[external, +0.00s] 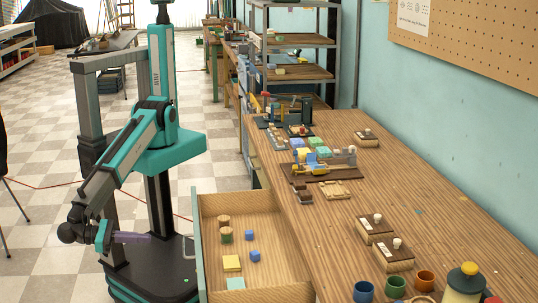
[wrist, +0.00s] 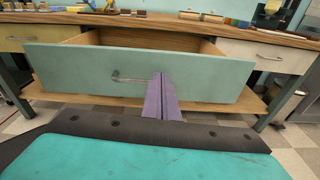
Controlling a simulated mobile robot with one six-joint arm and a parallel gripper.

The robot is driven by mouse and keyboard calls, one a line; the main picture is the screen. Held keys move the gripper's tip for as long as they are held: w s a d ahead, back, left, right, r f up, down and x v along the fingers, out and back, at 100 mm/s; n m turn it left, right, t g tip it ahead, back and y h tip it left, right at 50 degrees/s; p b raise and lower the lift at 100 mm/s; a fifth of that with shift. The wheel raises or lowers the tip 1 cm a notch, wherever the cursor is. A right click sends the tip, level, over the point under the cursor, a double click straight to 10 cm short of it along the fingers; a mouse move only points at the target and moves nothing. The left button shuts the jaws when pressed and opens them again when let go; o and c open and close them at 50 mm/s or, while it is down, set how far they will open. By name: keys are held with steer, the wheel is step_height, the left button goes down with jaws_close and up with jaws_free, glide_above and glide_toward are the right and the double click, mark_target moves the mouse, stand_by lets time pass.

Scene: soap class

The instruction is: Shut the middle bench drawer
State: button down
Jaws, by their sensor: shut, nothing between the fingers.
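The middle bench drawer (external: 293,220) stands pulled out from the wooden workbench (external: 345,215). In the wrist view its teal front (wrist: 75,70) faces me, with a metal bar handle (wrist: 128,80) in the middle. My gripper (external: 149,238) is shut and empty, its purple fingers (wrist: 163,98) pointing at the drawer front. In the external view a gap shows between the fingertips and the front. In the wrist view the fingers overlap the front just right of the handle and hide part of it.
A lower shelf (wrist: 240,103) runs beneath. Soap blocks and cups (external: 363,291) stand on the bench.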

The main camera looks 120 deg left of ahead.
steer(key=w+d+f+t+y+b, duration=0.1)
steer(key=w+d+f+b, duration=0.2)
steer(key=f+b, duration=0.5)
steer(key=shift+d+n+b, duration=0.15)
steer(key=shift+n+b, duration=0.25)
steer(key=shift+b, duration=1.6)
steer(key=shift+w, duration=0.1)
steer(key=x, duration=1.4)
steer(key=shift+r, duration=0.15)
steer(key=p, duration=0.6)
glide_above(288, 268)
steer(key=shift+d, duration=0.35)
steer(key=shift+a+r, duration=0.1)
steer(key=shift+a, duration=0.1)
